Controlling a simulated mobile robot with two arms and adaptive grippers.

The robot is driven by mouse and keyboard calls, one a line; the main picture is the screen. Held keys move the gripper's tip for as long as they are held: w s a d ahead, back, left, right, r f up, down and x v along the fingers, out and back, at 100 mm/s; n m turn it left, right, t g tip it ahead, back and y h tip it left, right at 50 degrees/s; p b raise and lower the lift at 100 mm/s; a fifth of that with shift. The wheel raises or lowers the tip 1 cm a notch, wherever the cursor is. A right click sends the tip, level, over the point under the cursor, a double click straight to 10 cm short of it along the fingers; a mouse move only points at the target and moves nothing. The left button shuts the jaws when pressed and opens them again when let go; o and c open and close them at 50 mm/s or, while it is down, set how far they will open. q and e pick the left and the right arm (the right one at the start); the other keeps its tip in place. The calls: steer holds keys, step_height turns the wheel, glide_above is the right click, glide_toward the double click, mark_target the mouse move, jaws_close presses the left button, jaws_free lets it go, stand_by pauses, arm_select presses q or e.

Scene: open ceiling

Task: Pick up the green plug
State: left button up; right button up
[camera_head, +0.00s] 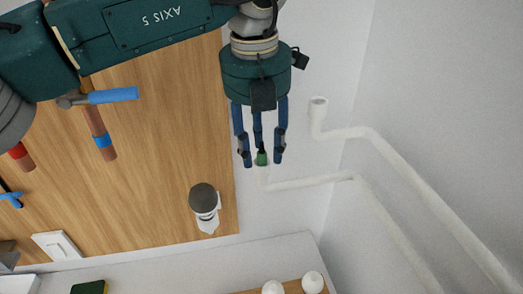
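The green plug (261,158) is small and dark green, at the upper end of a white pipe (300,183) by the wall. My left gripper (262,155) comes down from above with its blue fingers spread. In the picture the plug lies between the fingertips, with visible gaps on its left and right sides. A third finger is behind or above the plug and overlaps its top, so contact there cannot be told. My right gripper is not in view.
A second white pipe with an open end (318,104) stands right of the gripper. A wooden board (165,130) on the left holds a hammer (100,96) and other tools. A grey-and-white fixture (205,207) is below left. White round objects (313,282) are at the bottom.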

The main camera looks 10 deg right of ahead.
mark_target(262, 143)
arm_select(q)
steer(key=shift+f, duration=0.25)
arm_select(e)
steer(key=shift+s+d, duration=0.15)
arm_select(q)
steer(key=c, duration=0.9)
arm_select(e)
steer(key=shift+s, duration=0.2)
arm_select(q)
steer(key=shift+r+b, duration=0.4)
steer(key=shift+r, duration=0.15)
step_height(262, 143, up, 8)
steer(key=shift+d+f+b, duration=0.1)
steer(key=shift+f+b, duration=0.05)
steer(key=shift+b, duration=0.75)
steer(key=shift+r, duration=0.65)
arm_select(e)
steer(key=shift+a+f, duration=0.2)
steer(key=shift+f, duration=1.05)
